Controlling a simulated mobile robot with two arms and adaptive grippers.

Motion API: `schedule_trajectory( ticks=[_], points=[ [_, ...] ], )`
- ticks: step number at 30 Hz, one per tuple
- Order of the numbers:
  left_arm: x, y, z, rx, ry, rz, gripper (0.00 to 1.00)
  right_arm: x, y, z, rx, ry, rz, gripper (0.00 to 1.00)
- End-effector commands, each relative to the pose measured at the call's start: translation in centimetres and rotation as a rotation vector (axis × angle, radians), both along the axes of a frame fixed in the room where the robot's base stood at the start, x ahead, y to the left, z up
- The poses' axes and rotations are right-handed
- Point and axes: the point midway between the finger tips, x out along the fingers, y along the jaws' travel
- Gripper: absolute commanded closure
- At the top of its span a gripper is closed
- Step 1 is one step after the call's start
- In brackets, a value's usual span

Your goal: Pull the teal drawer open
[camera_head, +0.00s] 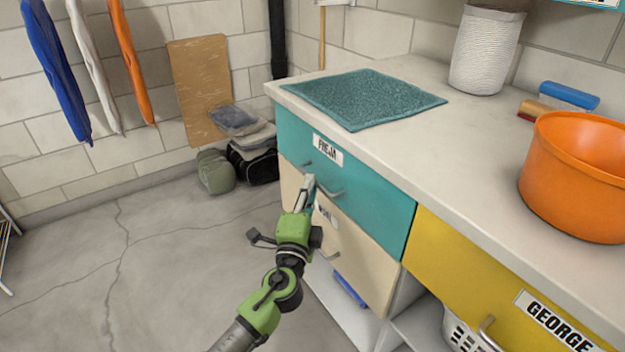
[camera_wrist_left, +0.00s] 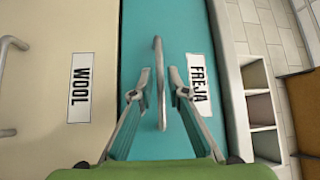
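The teal drawer (camera_head: 373,196) is in the counter's upper row, with a white label reading FREJA (camera_head: 328,149) and a grey bar handle (camera_head: 331,191). Its front looks flush with the counter. My left gripper (camera_head: 308,184) is at the handle. In the left wrist view, the gripper (camera_wrist_left: 160,78) is open. Its two fingers stand on either side of the handle (camera_wrist_left: 159,50), with gaps showing, so they are not closed on it. The teal front (camera_wrist_left: 138,40) is behind them. My right gripper is not in view.
A beige drawer (camera_head: 370,262) labelled WOOL (camera_wrist_left: 78,88) is below the teal one. A yellow drawer (camera_head: 455,265) labelled GEORGE is to its right. A teal mat (camera_head: 365,98), an orange pot (camera_head: 575,180) and a white basket (camera_head: 487,50) are on the counter.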

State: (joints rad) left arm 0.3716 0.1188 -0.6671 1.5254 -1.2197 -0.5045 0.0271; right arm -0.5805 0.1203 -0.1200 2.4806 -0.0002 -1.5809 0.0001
Motion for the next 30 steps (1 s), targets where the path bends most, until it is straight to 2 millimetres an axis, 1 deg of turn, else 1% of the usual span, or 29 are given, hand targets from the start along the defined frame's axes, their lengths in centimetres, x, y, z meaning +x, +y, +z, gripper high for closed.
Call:
schedule_trajectory(
  ticks=[1, 3, 6, 9, 18, 20, 26, 30],
  points=[
    [0.9, -0.2, 0.2, 0.0, -0.002, -0.001, 0.85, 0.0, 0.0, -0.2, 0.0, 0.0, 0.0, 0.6],
    [1.9, -0.4, 0.2, -0.001, -0.001, -0.001, 0.85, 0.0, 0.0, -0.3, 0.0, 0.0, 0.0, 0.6],
    [2.8, -0.5, 0.4, -0.001, 0.0, -0.002, 0.85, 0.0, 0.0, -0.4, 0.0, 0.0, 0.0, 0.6],
    [3.3, -0.6, 0.4, -0.002, 0.001, -0.001, 0.85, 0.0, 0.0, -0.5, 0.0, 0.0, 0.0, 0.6],
    [3.4, -0.6, 0.5, -0.002, 0.001, -0.001, 0.85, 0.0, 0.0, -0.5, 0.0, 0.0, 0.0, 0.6],
    [3.4, -0.6, 0.5, -0.002, 0.001, -0.001, 1.0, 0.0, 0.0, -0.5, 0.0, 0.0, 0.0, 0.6],
    [3.4, -0.5, 0.4, -0.002, 0.001, -0.001, 1.0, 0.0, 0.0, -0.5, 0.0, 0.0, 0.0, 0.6],
    [3.4, 0.3, 0.3, -0.001, 0.002, 0.002, 1.0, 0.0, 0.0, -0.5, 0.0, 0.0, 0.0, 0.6]
  ],
)
